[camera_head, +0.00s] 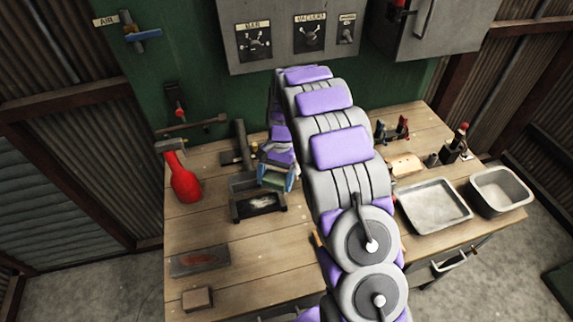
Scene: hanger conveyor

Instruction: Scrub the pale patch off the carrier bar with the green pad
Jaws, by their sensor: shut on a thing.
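My gripper (277,178) is at the end of my arm, left of the middle of the workbench, with its blue fingers shut on the green pad (273,182). What looks like the carrier bar (240,211) is a dark piece in a dark holder on the bench. A pale patch (262,202) shows on its upper face, toward the right. The pad is just beyond the far right part of the bar in the picture. I cannot tell whether it touches the bar or hovers above it.
A red bottle (184,180) stands at the left of the wooden bench (210,240). A tray with a reddish strip (200,261) and a small brown block (197,298) lie nearer. Metal trays (433,205) (500,190) are at the right. My arm hides the bench's middle.

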